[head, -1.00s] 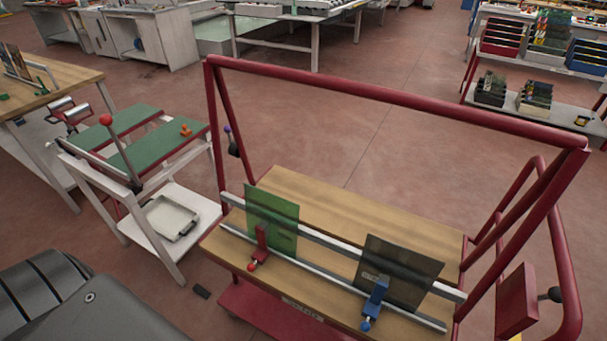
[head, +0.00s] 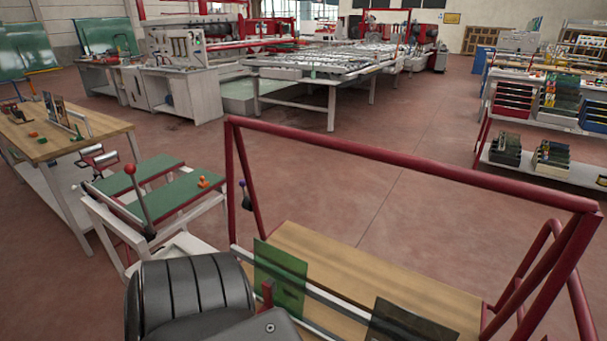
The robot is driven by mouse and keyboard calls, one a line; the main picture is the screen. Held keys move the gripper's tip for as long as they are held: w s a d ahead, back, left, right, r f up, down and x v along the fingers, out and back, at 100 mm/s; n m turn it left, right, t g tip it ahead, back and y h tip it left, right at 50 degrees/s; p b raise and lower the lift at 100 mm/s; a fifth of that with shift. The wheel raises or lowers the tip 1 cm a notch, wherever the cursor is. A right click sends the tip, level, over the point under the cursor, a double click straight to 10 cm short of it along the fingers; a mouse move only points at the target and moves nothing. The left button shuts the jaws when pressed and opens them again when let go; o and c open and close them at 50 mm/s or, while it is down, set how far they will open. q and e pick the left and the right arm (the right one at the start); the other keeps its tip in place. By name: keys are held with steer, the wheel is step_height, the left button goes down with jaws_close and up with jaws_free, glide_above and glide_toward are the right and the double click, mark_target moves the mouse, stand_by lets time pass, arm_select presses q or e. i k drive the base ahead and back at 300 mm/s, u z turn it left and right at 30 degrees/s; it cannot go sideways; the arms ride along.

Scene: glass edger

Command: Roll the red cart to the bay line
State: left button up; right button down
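The red cart (head: 400,164) stands close in front of me, its red tube frame rising over a wooden deck (head: 340,262). A green glass pane (head: 281,279) and a dark glass pane (head: 408,325) stand on the deck along a pale rail. The cart's lower part and wheels are out of view. A dark padded link of my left arm covers the cart's near left corner. Neither of my grippers shows, so I cannot see whether either touches the cart. I cannot make out a bay line on the floor.
A white stand with green pads (head: 183,192) and a red-knobbed lever is close on the cart's left. A wooden workbench (head: 75,140) is farther left. Shelving with bins (head: 541,170) stands at the right. Open reddish floor (head: 400,215) lies beyond the cart, up to a roller table (head: 325,68).

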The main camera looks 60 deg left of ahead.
mark_target(355, 277)
steer(key=k, duration=0.75)
steer(key=u, duration=0.55)
steer(key=k, duration=0.7)
steer(key=u, duration=0.45)
steer(key=i, duration=0.55)
